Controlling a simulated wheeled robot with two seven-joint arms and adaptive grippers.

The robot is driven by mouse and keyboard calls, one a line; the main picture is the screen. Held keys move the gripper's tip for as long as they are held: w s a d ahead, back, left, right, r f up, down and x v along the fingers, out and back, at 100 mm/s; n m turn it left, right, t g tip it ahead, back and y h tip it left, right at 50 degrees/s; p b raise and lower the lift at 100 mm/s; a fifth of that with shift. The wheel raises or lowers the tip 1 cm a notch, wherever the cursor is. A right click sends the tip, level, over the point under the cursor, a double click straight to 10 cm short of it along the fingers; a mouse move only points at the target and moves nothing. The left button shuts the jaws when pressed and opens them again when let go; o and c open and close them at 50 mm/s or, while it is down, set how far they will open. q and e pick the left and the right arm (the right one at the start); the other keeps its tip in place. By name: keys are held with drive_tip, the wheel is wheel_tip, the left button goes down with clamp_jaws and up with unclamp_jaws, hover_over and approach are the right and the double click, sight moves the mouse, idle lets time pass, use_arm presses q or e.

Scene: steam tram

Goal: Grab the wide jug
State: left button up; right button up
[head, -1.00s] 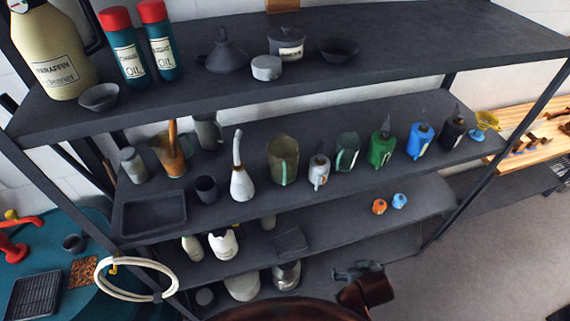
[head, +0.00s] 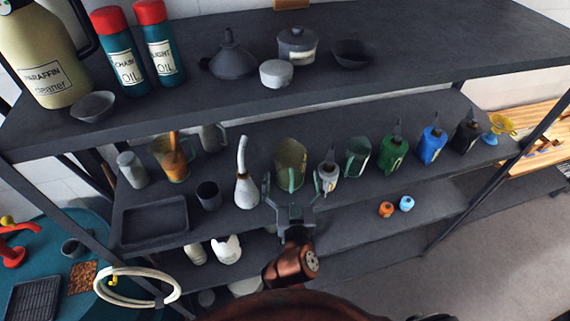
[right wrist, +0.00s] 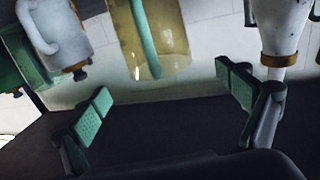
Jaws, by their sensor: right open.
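The wide jug (head: 291,160) looks like the olive, see-through one with a green handle, standing upright on the second shelf in the head view. It also shows at the top of the right wrist view (right wrist: 155,40), upside down, with its handle toward the camera. My right gripper (head: 291,192) is open in front of the jug, its fingers spread to either side. In the right wrist view the fingers (right wrist: 165,90) are empty, and the jug appears beyond the gap between them. I cannot tell whether a finger touches anything. My left gripper is not in view.
A long-necked white oil can (head: 246,185) stands close left of the jug. A shallow tray (head: 150,222) lies left.

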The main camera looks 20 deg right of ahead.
drive_tip(key=shift+w+d+r, duration=0.25)
drive_tip(key=shift+w, duration=0.4)
drive_tip(key=shift+w+d+r, duration=0.1)
drive_tip(key=shift+w, duration=0.15)
drive_tip(key=x, duration=0.3)
drive_tip(key=p+x, duration=0.1)
drive_tip(key=x, duration=0.2)
drive_tip(key=shift+f, duration=0.2)
drive_tip(key=shift+a, duration=0.25)
drive_tip(key=shift+c, duration=0.4)
drive_tip(key=shift+s, duration=0.1)
drive_tip(key=shift+c, duration=0.7)
drive_tip(key=c, duration=0.8)
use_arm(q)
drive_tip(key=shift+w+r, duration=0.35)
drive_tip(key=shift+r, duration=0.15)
use_arm(e)
drive_tip(key=c, duration=0.6)
